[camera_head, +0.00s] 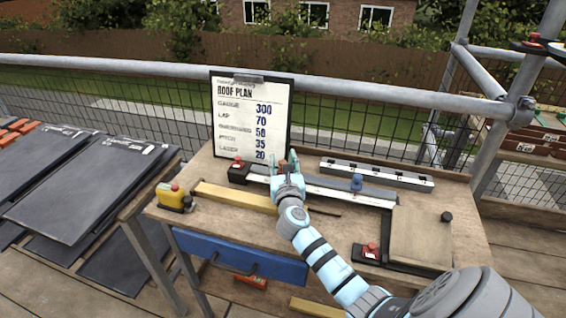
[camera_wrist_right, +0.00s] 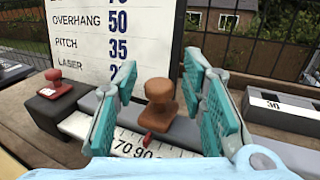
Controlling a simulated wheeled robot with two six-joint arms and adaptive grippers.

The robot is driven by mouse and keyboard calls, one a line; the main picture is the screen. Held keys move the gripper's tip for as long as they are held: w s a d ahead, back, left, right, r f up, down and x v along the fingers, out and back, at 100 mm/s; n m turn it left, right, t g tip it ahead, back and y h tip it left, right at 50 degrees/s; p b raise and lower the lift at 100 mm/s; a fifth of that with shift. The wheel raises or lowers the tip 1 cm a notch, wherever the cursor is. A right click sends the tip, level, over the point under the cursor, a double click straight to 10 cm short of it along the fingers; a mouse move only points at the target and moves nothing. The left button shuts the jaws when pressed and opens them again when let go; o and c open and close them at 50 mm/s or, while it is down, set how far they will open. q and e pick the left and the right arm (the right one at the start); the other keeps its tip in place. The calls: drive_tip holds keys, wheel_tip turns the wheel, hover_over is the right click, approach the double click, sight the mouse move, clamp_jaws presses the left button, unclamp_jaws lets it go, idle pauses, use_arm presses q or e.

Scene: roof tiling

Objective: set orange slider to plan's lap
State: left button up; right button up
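The roof plan board (camera_head: 250,118) stands at the back of the bench and reads gauge 300, lap 70. The orange slider knob (camera_wrist_right: 158,95) sits on a white scale rail (camera_wrist_right: 100,135), which also shows in the head view (camera_head: 345,192). Its red pointer is near the printed 90, with 70 to its left. My right gripper (camera_wrist_right: 160,105) is open, with teal fingers on either side of the knob and a gap visible on both sides. In the head view my right gripper (camera_head: 287,172) largely covers the orange slider. My left gripper is not in view.
A black block with a red knob (camera_head: 238,168) is at the rail's left end. A grey level bar (camera_head: 376,175) lies behind. A yellow device (camera_head: 173,197) stands at the bench's left.

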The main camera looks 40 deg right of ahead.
clamp_jaws()
drive_tip(key=shift+w+a, duration=0.6)
drive_tip(key=shift+w, duration=0.25)
drive_tip(key=shift+o, duration=0.9)
unclamp_jaws()
drive_tip(key=v, duration=1.2)
drive_tip(key=shift+s, duration=0.1)
drive_tip(key=shift+f, duration=0.1)
